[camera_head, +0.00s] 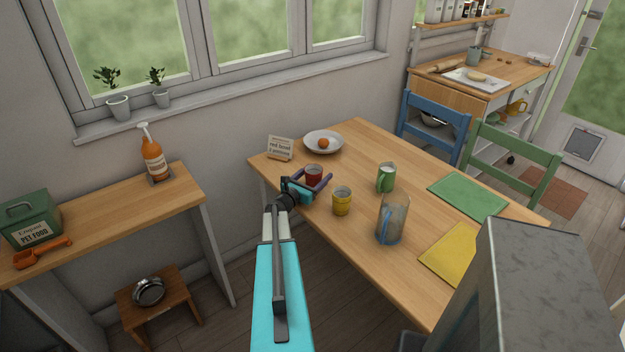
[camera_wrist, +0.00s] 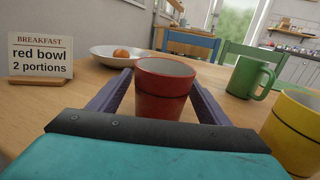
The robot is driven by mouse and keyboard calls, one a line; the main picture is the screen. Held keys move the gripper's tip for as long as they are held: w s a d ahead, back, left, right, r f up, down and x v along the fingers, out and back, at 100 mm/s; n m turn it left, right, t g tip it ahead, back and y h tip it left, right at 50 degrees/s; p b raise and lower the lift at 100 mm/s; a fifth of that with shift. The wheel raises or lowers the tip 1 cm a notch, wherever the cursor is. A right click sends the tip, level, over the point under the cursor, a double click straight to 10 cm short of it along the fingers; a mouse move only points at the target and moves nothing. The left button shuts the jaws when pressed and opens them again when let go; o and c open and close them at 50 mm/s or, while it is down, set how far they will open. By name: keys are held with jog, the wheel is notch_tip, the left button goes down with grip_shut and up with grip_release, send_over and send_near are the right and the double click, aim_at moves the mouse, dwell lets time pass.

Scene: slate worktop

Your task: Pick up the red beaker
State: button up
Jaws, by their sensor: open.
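The red beaker (camera_head: 313,174) stands upright on the wooden table near its window side. It fills the middle of the wrist view (camera_wrist: 164,92), with a dark line around it. My gripper (camera_head: 318,182) is open, low over the table, with one finger on each side of the beaker. In the wrist view the dark purple fingers of my gripper (camera_wrist: 160,92) flank the beaker, with a small gap visible on the right. Whether the left finger touches it I cannot tell. The beaker's base is hidden behind the gripper's palm in the wrist view.
A yellow beaker (camera_head: 342,203) stands close on the right, with a green mug (camera_head: 386,178) and a clear jug (camera_head: 392,222) beyond. A white bowl (camera_head: 334,149) with an orange fruit and a sign (camera_head: 280,148) stand behind. Green (camera_head: 467,196) and yellow mats lie at right.

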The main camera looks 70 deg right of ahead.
jog(key=shift+x, duration=1.05)
jog(key=c, duration=1.1)
jog(key=shift+r+b, duration=0.75)
jog(key=shift+r, duration=4.3)
